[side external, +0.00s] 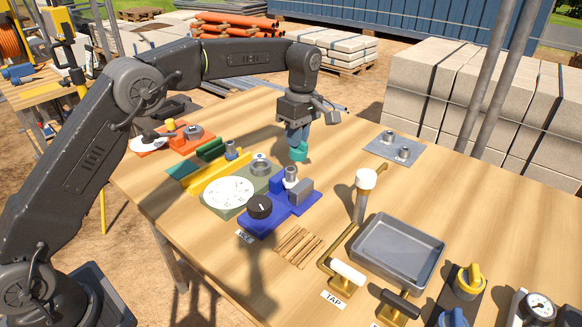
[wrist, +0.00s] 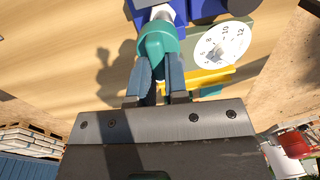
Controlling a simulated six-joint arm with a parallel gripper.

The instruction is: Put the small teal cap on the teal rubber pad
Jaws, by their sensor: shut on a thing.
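The small teal cap (side external: 299,154) is held at the tips of my gripper (side external: 297,137), behind the blue fixture in the side view, apparently above the table. In the wrist view the cap (wrist: 160,42) sits between the two fingers of my gripper (wrist: 158,74), which are shut on it. A flat teal pad (side external: 181,169), which looks like the teal rubber pad, lies at the table's left side, beside a dark green block and a yellow strip. My gripper is well to the right of this pad in the side view.
The blue fixture (side external: 270,218) with a black knob and metal post stands close to the cap. A white dial (side external: 228,191) and yellow strip (side external: 215,183) lie between gripper and pad. A grey tray (side external: 377,281) and brass tap are at right. Table behind the cap is clear.

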